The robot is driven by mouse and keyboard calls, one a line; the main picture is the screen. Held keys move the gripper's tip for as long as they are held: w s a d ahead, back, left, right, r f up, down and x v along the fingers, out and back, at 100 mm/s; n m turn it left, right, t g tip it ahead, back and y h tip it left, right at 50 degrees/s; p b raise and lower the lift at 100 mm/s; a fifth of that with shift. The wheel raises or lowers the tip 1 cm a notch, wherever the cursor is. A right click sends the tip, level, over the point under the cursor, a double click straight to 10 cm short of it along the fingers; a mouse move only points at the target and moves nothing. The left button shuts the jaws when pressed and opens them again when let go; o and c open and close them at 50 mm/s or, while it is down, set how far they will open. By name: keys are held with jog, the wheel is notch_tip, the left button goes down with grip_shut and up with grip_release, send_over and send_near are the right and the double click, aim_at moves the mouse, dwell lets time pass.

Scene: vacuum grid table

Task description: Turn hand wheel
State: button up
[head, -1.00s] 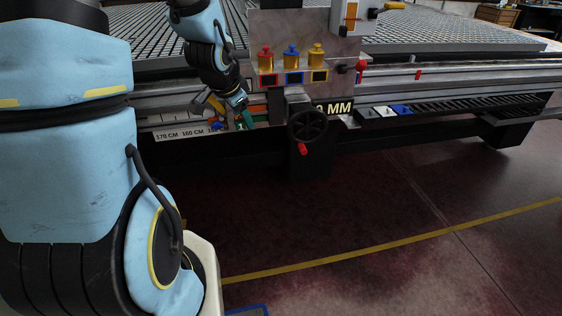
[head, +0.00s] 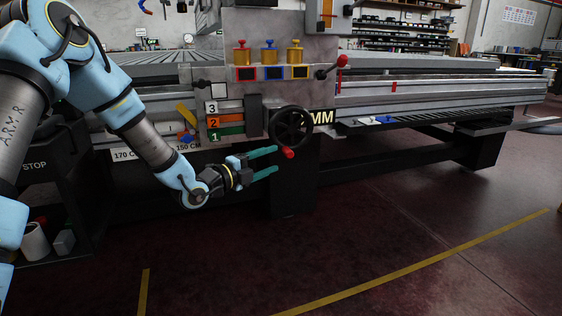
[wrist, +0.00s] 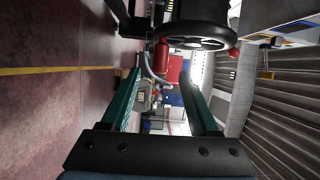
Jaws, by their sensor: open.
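The black hand wheel (head: 291,127) is on the front of the machine in the head view, with its red handle (head: 288,153) at the bottom of the rim. My gripper (head: 277,160) is open, its two green fingers pointing right towards the red handle from the left. In the wrist view, the wheel (wrist: 196,36) shows at the top, beyond the fingers. The red handle (wrist: 161,56) appears just ahead of and between the fingertips (wrist: 163,68). Nothing is held. I cannot tell whether a fingertip touches the handle.
Numbered coloured labels (head: 225,122) sit left of the wheel. A red-knobbed lever (head: 341,62) is above right. Several brass pieces with coloured knobs (head: 268,55) stand on the panel. A black post (head: 292,190) is below the wheel. The floor in front is open.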

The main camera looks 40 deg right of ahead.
aim_at(296, 150)
jog(key=d+b, duration=0.1)
jog(key=d, duration=0.9)
jog(key=shift+w+d, duration=0.1)
jog(key=shift+d, duration=0.1)
grip_shut()
jog(key=shift+b, duration=0.3)
dwell(0.8)
